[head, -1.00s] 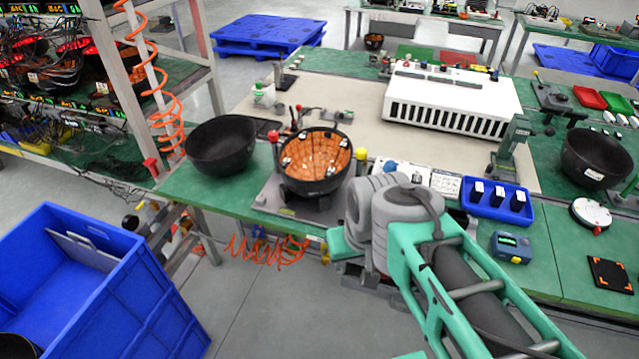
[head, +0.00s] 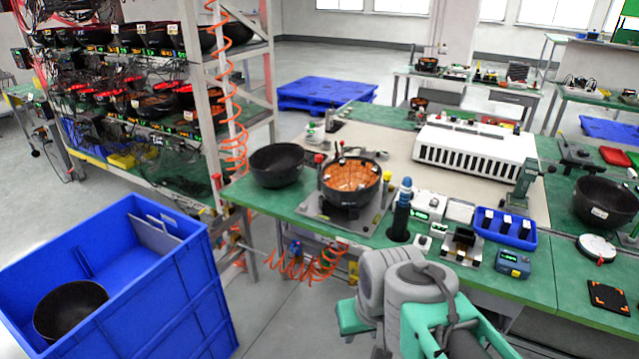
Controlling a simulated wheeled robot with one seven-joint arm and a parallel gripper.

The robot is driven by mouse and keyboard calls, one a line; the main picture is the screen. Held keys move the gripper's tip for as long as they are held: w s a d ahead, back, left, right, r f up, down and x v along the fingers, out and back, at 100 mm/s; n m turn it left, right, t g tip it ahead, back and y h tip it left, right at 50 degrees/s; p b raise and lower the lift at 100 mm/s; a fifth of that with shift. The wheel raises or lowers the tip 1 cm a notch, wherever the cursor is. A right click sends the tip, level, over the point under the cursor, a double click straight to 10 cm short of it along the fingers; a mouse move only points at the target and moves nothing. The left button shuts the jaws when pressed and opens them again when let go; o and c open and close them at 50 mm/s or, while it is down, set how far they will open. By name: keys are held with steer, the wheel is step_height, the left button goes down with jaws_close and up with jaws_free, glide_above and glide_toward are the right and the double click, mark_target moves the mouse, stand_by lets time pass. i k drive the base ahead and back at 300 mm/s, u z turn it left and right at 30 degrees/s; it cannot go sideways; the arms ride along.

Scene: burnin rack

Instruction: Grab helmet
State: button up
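Several black bowl-shaped helmet shells are in the head view. One plain black helmet (head: 276,166) lies open side up at the left end of the green workbench. A second helmet (head: 350,199), with an orange-brown interior, sits in a grey fixture (head: 318,215) beside it. A third helmet (head: 603,205) rests on the bench at the far right. A fourth helmet (head: 68,312) lies in the blue bin (head: 180,290) at lower left. My grey and green arm shows at bottom centre, in front of the bench. My gripper cannot be made out.
A metal rack (head: 190,90) with helmets, lit displays and cables stands at left. Orange coiled hoses hang by its post and below the bench. A white slotted unit (head: 478,150), a dark upright tool (head: 401,212) and a blue tray (head: 505,228) occupy the bench. Floor is clear between bin and bench.

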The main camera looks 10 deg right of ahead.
mark_target(345, 178)
steer(key=u, duration=0.7)
steer(key=i, duration=0.85)
steer(key=u, duration=0.7)
steer(key=i, duration=0.5)
